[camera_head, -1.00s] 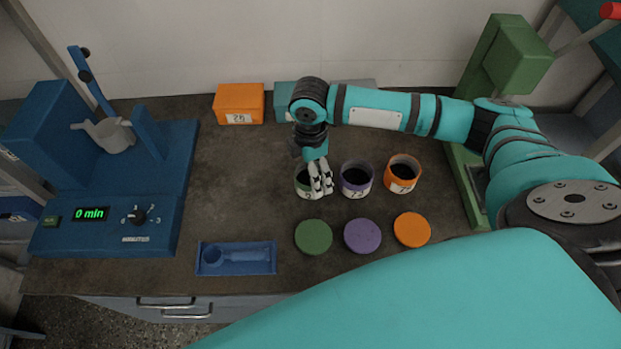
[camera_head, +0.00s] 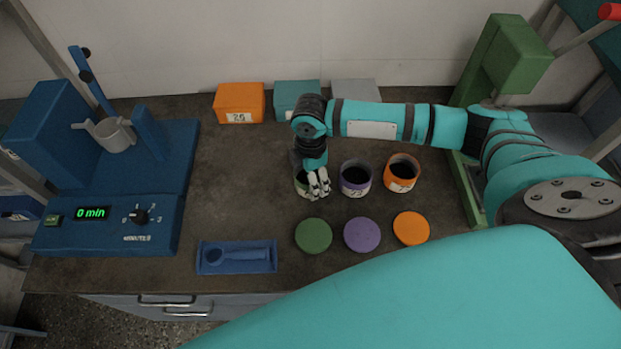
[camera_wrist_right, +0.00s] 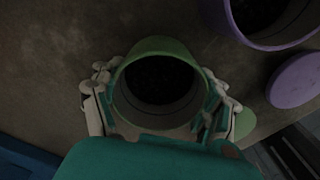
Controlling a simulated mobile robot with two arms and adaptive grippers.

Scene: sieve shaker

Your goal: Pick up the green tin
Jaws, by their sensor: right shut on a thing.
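The green tin (camera_wrist_right: 159,45) is open at the top, with dark contents inside. In the right wrist view it sits upright between the two fingers of my right gripper (camera_wrist_right: 160,100), one on each side of its wall. In the head view the green tin (camera_head: 301,190) is partly hidden behind my right gripper (camera_head: 316,183), which is shut on it. The tin appears to stand on the worktop; I cannot tell whether it is lifted. My left gripper is not in view.
A purple tin (camera_head: 355,188) stands close to the right, then an orange tin (camera_head: 401,183). Green (camera_head: 313,235), purple (camera_head: 362,235) and orange (camera_head: 411,229) lids lie in front. A blue shaker (camera_head: 163,165) stands at left, a blue tray (camera_head: 204,268) at the front.

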